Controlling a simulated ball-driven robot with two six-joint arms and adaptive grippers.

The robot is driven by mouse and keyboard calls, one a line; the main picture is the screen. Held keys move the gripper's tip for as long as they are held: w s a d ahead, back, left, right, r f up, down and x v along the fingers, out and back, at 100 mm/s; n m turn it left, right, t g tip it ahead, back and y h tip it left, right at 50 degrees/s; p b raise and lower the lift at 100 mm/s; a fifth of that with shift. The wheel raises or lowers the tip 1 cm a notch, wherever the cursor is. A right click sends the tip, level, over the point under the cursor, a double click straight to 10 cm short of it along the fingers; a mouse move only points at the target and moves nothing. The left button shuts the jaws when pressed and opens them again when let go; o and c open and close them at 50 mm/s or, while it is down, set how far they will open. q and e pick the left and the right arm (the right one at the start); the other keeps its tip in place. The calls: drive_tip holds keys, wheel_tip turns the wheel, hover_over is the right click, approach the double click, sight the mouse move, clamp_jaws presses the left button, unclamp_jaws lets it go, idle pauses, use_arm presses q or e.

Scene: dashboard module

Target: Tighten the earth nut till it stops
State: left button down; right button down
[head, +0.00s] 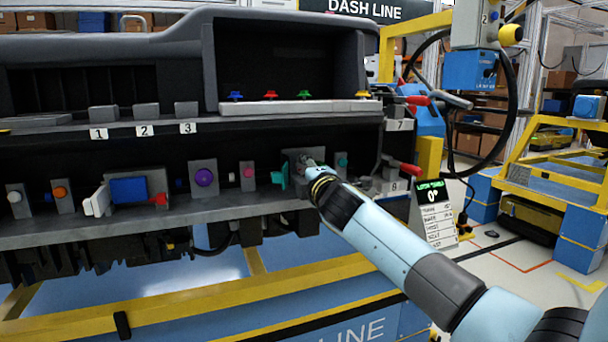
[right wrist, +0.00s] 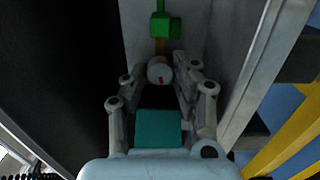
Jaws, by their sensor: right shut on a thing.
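The earth nut appears to be the round grey-white piece with a red mark (right wrist: 160,72) in the right wrist view. It sits between the fingertips of my right gripper (right wrist: 172,70), which is shut on it. A brown stud and a green fitting (right wrist: 162,25) show just beyond it. In the head view my right gripper (head: 312,172) reaches into the lower shelf of the dashboard module (head: 150,217) near its right end and hides the nut. A small display (head: 432,197) at the right appears to read 0°. My left gripper is not in view.
Along the lower shelf are a purple knob (head: 204,177), a blue block (head: 129,190), a pink knob (head: 248,172) and a teal piece (head: 280,175) close left of my gripper. Red-handled parts (head: 410,169) stick out at the right end. The upper shelf overhangs my gripper.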

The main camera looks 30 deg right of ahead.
drive_tip(key=shift+f+m, duration=0.2)
drive_tip(key=shift+m, duration=0.4)
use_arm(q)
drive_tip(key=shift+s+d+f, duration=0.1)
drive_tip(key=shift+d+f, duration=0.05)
use_arm(e)
drive_tip(key=shift+m, duration=0.3)
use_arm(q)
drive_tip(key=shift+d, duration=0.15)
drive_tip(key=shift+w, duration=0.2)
use_arm(e)
drive_tip(key=c, duration=1)
unclamp_jaws()
drive_tip(key=shift+r, duration=0.1)
drive_tip(key=shift+c, duration=0.2)
drive_tip(key=v, duration=1.2)
